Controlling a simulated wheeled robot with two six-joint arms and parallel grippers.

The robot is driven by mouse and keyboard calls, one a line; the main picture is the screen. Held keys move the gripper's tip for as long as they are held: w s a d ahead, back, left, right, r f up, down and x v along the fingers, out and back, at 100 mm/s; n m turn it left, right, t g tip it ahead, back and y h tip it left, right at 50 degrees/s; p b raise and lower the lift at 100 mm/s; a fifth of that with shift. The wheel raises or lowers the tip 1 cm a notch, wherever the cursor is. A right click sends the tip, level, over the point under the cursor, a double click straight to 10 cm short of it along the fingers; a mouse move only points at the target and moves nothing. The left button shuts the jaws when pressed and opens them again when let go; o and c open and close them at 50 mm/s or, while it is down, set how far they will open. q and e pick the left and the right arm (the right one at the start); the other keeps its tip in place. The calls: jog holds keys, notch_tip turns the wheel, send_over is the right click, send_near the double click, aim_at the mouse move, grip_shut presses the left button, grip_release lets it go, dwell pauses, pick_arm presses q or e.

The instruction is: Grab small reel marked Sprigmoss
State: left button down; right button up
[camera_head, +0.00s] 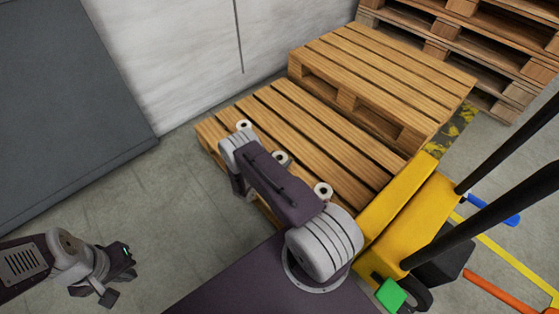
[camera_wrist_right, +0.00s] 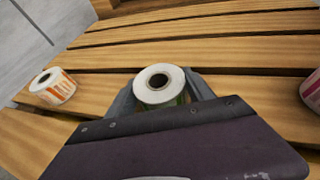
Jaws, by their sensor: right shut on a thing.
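Three small white-cored label reels stand on the low wooden pallet (camera_head: 330,125). In the right wrist view the middle reel (camera_wrist_right: 162,97) stands between the fingers of my right gripper (camera_wrist_right: 161,88), which is shut on it. A sliver of green label shows; no name can be read. In the head view this reel (camera_head: 281,158) is partly behind my right arm, which hides that gripper. An orange-labelled reel (camera_wrist_right: 55,90) is to the left, and a red-pink-labelled reel (camera_wrist_right: 313,92) is at the right edge. My left gripper (camera_head: 122,276) is open and empty above the floor.
A higher wooden pallet (camera_head: 385,75) stands behind the reels' pallet, with stacked pallets (camera_head: 470,35) at the back right. A yellow pallet truck (camera_head: 420,215) with black bars is on the right. The grey floor (camera_head: 165,210) at left is clear.

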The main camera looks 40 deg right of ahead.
notch_tip(320, 180, up, 5)
jog(key=p, duration=0.4)
jog(key=shift+r, duration=0.15)
jog(key=s+d+r+p, duration=0.5)
jog(key=s+d+p, duration=0.1)
jog(key=d, duration=0.4)
jog(key=shift+r+p, duration=0.35)
jog(key=shift+p, duration=0.1)
